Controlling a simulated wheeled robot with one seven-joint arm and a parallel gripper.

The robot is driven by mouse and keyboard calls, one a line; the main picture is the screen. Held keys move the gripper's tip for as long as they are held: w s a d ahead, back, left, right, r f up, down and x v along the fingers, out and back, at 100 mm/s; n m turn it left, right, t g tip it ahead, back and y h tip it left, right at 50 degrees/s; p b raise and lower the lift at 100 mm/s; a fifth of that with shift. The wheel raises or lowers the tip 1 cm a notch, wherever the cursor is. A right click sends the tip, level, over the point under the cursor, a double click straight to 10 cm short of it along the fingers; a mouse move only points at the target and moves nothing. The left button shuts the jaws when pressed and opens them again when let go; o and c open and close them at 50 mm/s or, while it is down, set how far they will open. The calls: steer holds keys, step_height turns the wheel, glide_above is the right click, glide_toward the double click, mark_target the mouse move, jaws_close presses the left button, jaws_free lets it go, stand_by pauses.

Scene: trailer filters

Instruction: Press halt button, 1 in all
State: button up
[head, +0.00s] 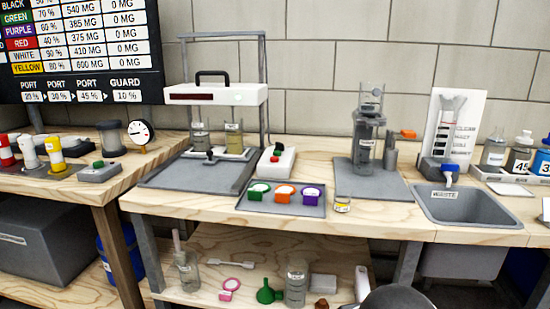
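No button in view carries a readable halt label. A small white box (284,163) stands on the middle bench, right of the framed apparatus; it has a small red button (274,159) and a dark or green one beside it. A grey box (100,172) on the left bench also has small coloured buttons on top, too small to tell clearly. My gripper is not in view; a dark rounded shape at the bottom edge may be part of my arm.
The framed apparatus (215,95) holds two beakers over a grey tray. A small tray (272,208) with green, orange and purple pieces lies in front of the white box. A glass cylinder device (366,140) and a waste sink (480,212) are to the right. A shelf (215,290) below holds loose items.

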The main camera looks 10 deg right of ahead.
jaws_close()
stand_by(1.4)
